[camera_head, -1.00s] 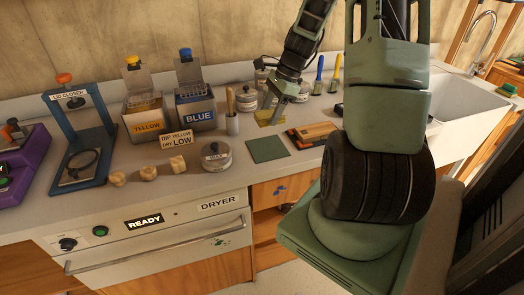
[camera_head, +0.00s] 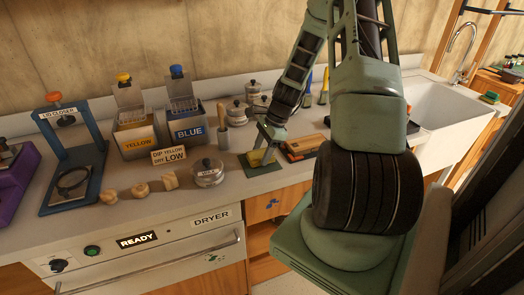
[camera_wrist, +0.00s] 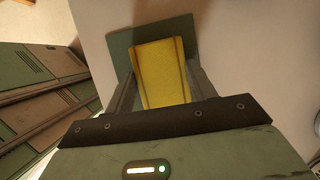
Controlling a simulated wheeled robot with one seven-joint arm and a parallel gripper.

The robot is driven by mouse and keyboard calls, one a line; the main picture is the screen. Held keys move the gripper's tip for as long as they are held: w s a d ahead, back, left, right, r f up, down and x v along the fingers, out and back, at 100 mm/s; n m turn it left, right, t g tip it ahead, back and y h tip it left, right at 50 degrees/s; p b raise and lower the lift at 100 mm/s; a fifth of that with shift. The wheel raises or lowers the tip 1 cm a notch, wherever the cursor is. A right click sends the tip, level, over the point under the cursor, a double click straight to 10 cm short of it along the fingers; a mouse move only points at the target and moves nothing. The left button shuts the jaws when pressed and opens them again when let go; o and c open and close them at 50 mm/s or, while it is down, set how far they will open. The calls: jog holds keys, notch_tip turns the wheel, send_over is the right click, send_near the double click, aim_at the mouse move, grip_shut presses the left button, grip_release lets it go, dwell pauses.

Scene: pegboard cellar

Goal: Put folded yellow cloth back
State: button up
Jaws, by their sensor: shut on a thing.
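The folded yellow cloth (camera_head: 259,158) is between the fingers of my gripper (camera_head: 266,150) in the head view. In the wrist view the cloth (camera_wrist: 160,75) fills the gap between both fingers, and my gripper (camera_wrist: 160,66) is shut on it. A dark green square mat (camera_head: 265,170) lies on the counter below the cloth. The mat (camera_wrist: 183,27) also shows behind the cloth in the wrist view. I cannot tell whether the cloth touches the mat.
An orange and black item (camera_head: 305,146) lies just right of the mat. The yellow bin (camera_head: 135,135) and blue bin (camera_head: 187,124) stand farther left. The sink (camera_head: 446,110) is at right.

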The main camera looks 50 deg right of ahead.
jog(key=shift+f, duration=0.1)
jog(key=o, duration=0.9)
jog(key=b+v, duration=0.1)
jog(key=v, duration=1.1)
jog(key=shift+a, duration=0.15)
jog(key=w+a+r+n+g+h, duration=0.1)
jog(key=a+r+n, duration=0.1)
jog(key=a+n, duration=0.95)
jog(key=w+a+r+n+g, duration=0.1)
jog(key=a+r+n+g, duration=0.3)
jog(key=a, duration=1.4)
jog(key=s+a+n+t, duration=0.1)
jog(key=s+a+n, duration=0.4)
jog(key=s+a+n+h, duration=0.1)
jog(key=s+a+n, duration=0.4)
jog(key=s+n, duration=0.1)
jog(key=s+a+n+t+h, duration=0.1)
jog(key=s+a+n, duration=0.4)
jog(key=shift+s+a+n+t, duration=0.2)
jog(key=shift+a+n+t, duration=0.05)
jog(key=shift+n+t, duration=0.1)
